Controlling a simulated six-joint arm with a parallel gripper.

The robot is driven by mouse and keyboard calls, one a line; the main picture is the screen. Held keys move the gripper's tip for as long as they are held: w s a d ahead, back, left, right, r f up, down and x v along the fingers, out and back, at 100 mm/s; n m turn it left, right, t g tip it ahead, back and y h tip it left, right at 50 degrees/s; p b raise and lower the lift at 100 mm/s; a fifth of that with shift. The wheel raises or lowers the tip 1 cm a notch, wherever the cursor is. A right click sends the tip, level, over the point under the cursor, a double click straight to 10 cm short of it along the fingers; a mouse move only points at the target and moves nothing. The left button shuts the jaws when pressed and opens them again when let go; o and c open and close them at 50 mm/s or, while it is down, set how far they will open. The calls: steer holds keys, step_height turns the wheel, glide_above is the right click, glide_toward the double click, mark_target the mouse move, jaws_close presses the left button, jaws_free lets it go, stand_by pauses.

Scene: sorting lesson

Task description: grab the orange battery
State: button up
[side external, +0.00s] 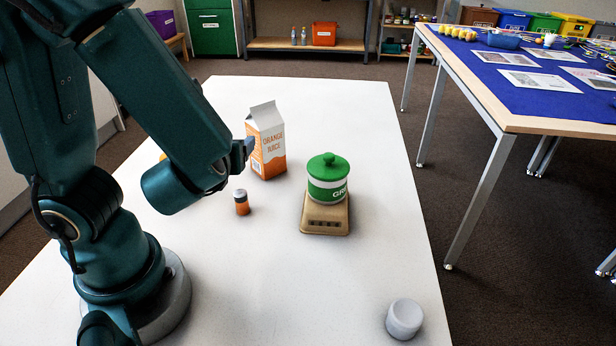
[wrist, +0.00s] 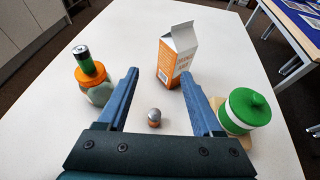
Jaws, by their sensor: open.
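The orange battery (side external: 241,202) stands upright on the white table, with an orange body and a dark band near its grey top. In the wrist view the battery (wrist: 154,118) shows its grey top between my fingers, closer to the gripper's palm than to the fingertips in the picture. My gripper (wrist: 160,75) is open, with its two blue fingers wide apart and nothing held. In the side view my gripper (side external: 246,150) is above the table, up and slightly right of the battery in the picture, mostly hidden by my arm.
An orange juice carton (side external: 267,143) stands behind the battery. A green-lidded pot (side external: 327,180) sits on a tan scale-like base (side external: 325,222) to the right. A jar (wrist: 98,92) with a green battery (wrist: 84,60) on its orange lid stands left. A grey cup-like object (side external: 404,319) is at front right.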

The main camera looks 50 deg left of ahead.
mark_target(239, 198)
step_height(239, 198, down, 12)
steer(key=shift+r, duration=0.1)
steer(key=shift+x, duration=2.55)
jaws_close()
